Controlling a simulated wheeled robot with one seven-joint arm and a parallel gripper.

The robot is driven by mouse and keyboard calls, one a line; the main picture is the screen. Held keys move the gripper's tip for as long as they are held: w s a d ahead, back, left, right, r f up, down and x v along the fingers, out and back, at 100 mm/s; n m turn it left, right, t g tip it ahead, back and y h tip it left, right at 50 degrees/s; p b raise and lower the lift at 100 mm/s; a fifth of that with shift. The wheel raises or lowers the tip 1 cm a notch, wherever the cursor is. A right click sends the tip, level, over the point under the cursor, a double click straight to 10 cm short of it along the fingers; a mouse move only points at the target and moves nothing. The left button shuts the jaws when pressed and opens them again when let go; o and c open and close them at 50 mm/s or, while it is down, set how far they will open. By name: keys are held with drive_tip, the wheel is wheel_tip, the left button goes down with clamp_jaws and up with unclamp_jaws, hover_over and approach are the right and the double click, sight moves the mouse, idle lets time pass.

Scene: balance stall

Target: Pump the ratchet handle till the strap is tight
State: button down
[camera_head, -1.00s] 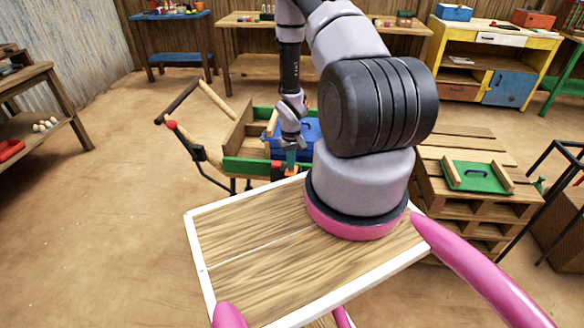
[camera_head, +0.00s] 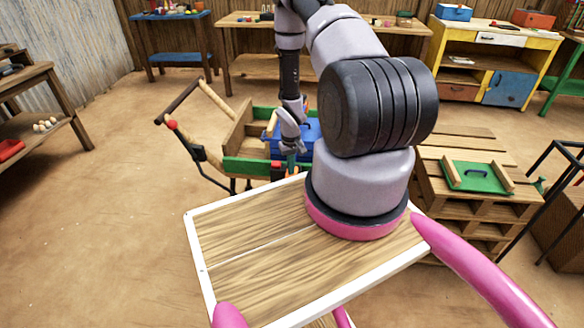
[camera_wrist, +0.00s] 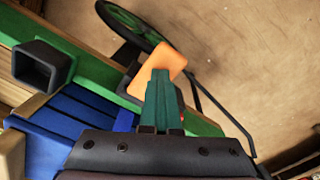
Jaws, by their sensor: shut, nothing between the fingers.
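An orange plate-like piece (camera_wrist: 172,58), which looks like the ratchet handle, shows tilted beside the cart's green side rail in the wrist view. My gripper (camera_wrist: 161,74) is shut, with its teal fingers together and nothing between them. Its fingertips overlap the orange piece in the picture; I cannot tell whether they touch it. In the head view my gripper (camera_head: 291,164) points down at the near side of the green cart (camera_head: 245,166). A blue crate (camera_wrist: 68,122) lies inside the cart. The strap and the ratchet body are hidden or cannot be made out.
A black square socket (camera_wrist: 36,68) sits on the cart rail. The cart's wheel (camera_wrist: 135,22) is beyond it. Wooden handles (camera_head: 216,100) rise at the cart's left. A pallet stack (camera_head: 470,212) with a green tray stands at right. The floor at left is clear.

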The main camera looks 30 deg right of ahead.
drive_tip(key=shift+r, duration=2.1)
drive_tip(key=shift+f, duration=0.15)
drive_tip(key=shift+f, duration=2.7)
drive_tip(key=shift+r, duration=2.85)
drive_tip(key=shift+r, duration=2.5)
